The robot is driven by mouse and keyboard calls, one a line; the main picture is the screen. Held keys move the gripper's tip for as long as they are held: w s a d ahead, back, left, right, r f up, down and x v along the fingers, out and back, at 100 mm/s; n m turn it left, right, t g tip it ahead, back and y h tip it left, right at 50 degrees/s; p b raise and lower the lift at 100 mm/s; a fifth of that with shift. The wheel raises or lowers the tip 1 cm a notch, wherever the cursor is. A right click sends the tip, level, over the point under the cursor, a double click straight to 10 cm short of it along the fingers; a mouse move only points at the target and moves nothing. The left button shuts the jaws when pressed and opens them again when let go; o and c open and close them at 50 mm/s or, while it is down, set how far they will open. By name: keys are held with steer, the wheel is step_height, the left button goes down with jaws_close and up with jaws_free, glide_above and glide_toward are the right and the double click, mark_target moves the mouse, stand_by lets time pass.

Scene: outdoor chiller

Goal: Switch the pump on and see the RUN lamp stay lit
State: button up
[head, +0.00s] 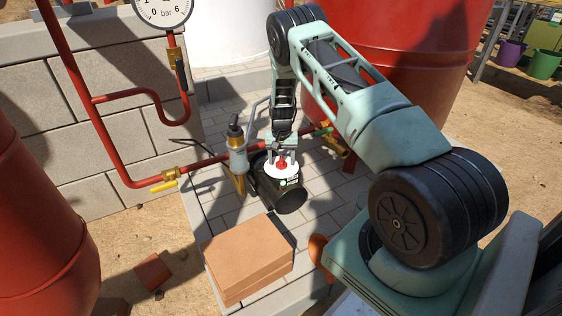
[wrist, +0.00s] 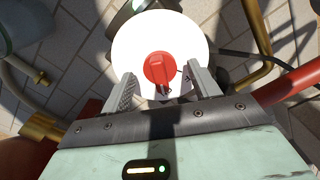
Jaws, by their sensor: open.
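The pump (head: 288,201) is a black cylinder lying on the paving beside the red pipe. A white round plate (wrist: 190,38) with a red rotary knob (wrist: 158,68) sits on it, and the knob also shows in the head view (head: 282,164). The knob's pointer end faces toward my gripper in the wrist view. My gripper (wrist: 162,86) is open, with one finger on each side of the knob and visible gaps between. In the head view my gripper (head: 281,150) is above the plate. A small greenish patch (head: 292,182) is below the plate; I cannot tell whether it is a lit RUN lamp.
Red pipework (head: 130,183) with a yellow-handled valve (head: 165,185) runs left of the pump. A pressure gauge (head: 162,12) hangs above. Stacked terracotta slabs (head: 245,255) lie in front. A large red tank (head: 405,50) stands behind my arm.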

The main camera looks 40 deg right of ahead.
mark_target(282, 159)
step_height(282, 159, up, 7)
steer(key=p, duration=0.5)
steer(key=shift+r, duration=0.1)
step_height(282, 159, up, 17)
steer(key=p, duration=0.3)
steer(key=shift+p, duration=0.3)
steer(key=shift+r, duration=0.1)
